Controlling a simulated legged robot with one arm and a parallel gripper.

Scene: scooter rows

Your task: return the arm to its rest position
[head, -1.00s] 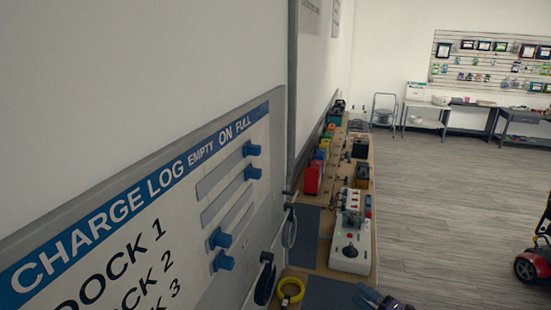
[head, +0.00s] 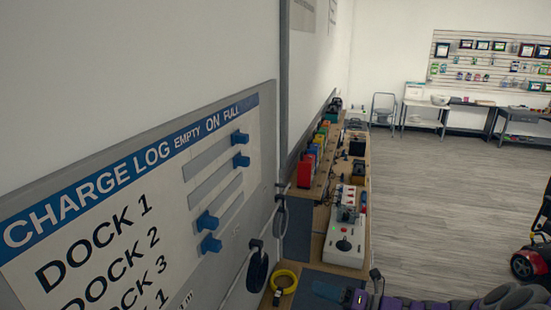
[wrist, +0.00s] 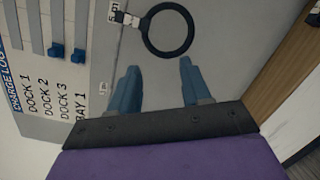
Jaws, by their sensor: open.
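My gripper (wrist: 158,72) is open and empty in the wrist view, its two blue fingers well apart in front of the grey board. In the head view my gripper (head: 328,291) is low at the bottom edge, over the near end of the bench, with its purple body and my arm stretching to the right. The charge log board (head: 150,175) fills the left side and carries several blue sliders (head: 207,221). A black ring (wrist: 147,42) hangs on the board beyond the fingertips, apart from them; it also shows in the head view (head: 249,275).
A long bench (head: 312,250) runs along the wall with a white control box (head: 344,246), red packs (head: 306,170) and a yellow ring (head: 272,283). A red scooter (head: 527,264) stands at the right edge. The grey floor (head: 440,200) between is open.

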